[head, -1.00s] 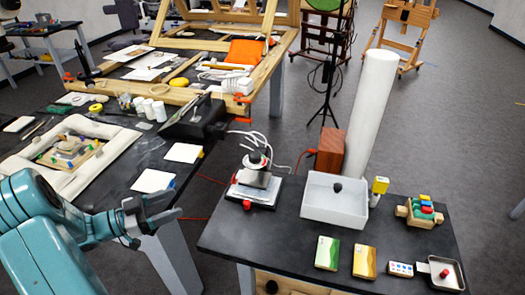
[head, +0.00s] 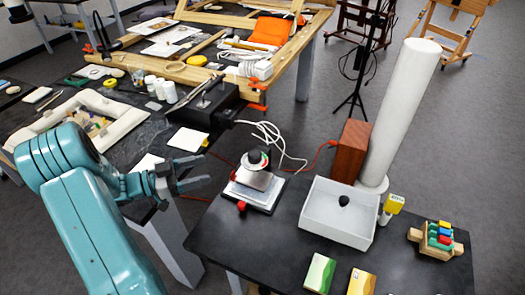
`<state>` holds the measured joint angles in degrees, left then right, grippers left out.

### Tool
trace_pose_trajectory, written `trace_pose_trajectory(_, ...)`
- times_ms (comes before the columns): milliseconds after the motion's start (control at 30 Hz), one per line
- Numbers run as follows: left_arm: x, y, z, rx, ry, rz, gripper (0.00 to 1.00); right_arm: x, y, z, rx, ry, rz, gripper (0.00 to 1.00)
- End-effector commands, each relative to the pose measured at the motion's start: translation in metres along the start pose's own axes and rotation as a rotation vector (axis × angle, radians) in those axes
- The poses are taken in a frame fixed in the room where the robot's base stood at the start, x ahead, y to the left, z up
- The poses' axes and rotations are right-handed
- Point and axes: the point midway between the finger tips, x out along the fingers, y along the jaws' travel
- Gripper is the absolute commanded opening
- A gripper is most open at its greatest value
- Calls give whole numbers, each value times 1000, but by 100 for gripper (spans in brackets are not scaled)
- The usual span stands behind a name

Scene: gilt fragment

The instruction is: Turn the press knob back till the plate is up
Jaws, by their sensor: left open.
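The press (head: 253,186) stands at the left end of the near dark table, with a silver base and a plate above it. Its round knob (head: 255,160), black and white with a bit of red and green, sits on top. A small red part (head: 241,206) is at its front corner. I cannot tell how high the plate is. My left gripper (head: 202,173) is open and empty, in the air to the left of the press, with its fingers pointing right towards it. It touches nothing. My right gripper is not in view.
A white open tray (head: 313,228) with a dark knob-like thing inside stands right of the press. Behind it are a brown wooden block (head: 350,150) and a tall white cylinder (head: 403,110). White cables lie behind the press.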

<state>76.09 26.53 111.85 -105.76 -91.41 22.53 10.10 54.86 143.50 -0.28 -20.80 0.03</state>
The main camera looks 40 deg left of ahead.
Motion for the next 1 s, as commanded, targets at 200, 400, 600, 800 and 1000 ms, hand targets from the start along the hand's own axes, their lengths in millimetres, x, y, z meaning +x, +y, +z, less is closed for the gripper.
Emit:
trace_pose_trajectory(200, 12, 3, -2, -1, 3, 2, 66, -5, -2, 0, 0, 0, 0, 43)
trace_pose_trajectory(400, 55, 6, -4, -2, 2, 5, 66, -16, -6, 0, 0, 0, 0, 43)
trace_pose_trajectory(600, 104, 6, -3, -3, 1, 4, 66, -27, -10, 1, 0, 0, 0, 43)
trace_pose_trajectory(800, 142, 5, -2, -1, 0, 2, 66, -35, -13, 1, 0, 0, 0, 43)
trace_pose_trajectory(1000, 159, 4, 0, 0, 0, -1, 66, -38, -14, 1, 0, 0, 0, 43)
